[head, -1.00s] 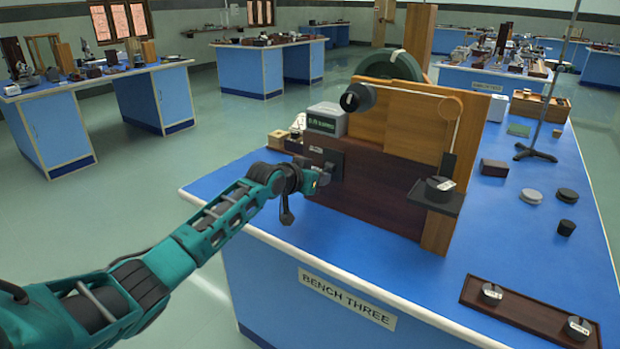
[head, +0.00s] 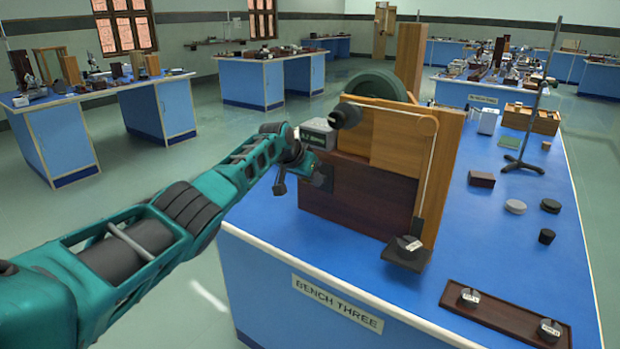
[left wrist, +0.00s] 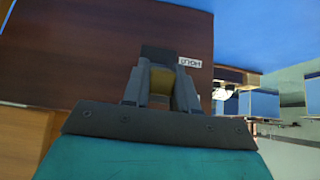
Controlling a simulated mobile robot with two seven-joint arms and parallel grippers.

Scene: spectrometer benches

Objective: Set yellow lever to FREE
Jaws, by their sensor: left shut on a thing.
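The yellow lever (left wrist: 160,82) shows in the left wrist view between the fingers of my left gripper (left wrist: 160,92), which is shut on it. A dark plate lies behind it on the brown panel (left wrist: 100,50), and a small white label (left wrist: 190,62) sits beside it. In the head view my left gripper (head: 316,172) is at the left end of the dark panel (head: 370,200), and the arm hides the lever. A pan (head: 405,254) with a dark slotted weight hangs on a cord at the panel's right, low near the bench. My right gripper is not in view.
A grey display box (head: 319,134) and a black knob (head: 345,115) sit close to my left wrist. A dark wheel (head: 378,86) stands behind the panel. A tray (head: 500,318) with two weights, loose discs (head: 515,206) and a stand (head: 528,120) occupy the bench's right side.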

